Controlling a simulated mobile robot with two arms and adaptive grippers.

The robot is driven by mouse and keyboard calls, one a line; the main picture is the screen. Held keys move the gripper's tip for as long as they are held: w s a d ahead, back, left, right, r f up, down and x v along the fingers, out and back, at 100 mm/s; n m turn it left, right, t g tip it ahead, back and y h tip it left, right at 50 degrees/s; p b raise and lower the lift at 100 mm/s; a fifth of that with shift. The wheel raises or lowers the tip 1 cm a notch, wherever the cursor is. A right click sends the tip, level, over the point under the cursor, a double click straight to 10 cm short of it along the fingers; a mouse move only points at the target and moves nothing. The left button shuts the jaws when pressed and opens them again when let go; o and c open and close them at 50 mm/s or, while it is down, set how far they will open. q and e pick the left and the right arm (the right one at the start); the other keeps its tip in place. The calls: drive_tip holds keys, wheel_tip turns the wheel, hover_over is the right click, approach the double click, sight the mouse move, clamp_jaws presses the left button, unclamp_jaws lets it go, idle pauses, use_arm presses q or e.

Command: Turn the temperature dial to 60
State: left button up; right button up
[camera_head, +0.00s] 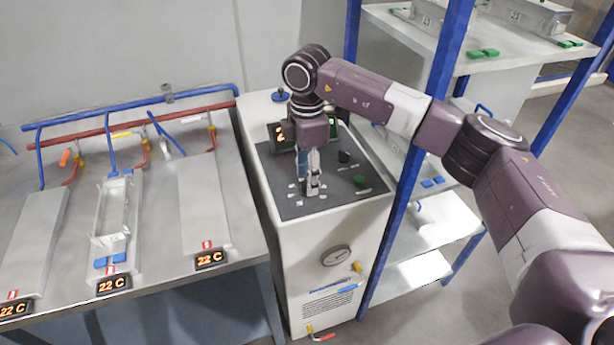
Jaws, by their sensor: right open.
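The white control cabinet (312,235) stands in the middle, with a dark top panel (285,207). My right gripper (312,189) points down over the left part of this panel, inside a ring of small pale marks. The dial at these marks is mostly hidden by the fingers, and I cannot tell its setting or whether the fingers touch it. The gripper is open. A dark green knob (344,157) sits to the right on the panel. My left gripper is not in view.
A steel table (158,225) on the left carries several metal plates and displays reading 22 C. A pressure gauge (336,255) is on the cabinet front. A shelf rack with blue posts (403,190) stands close on the right, near my arm.

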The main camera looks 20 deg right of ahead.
wheel_tip(320, 180, up, 11)
drive_tip(key=shift+r, duration=0.15)
idle(0.5)
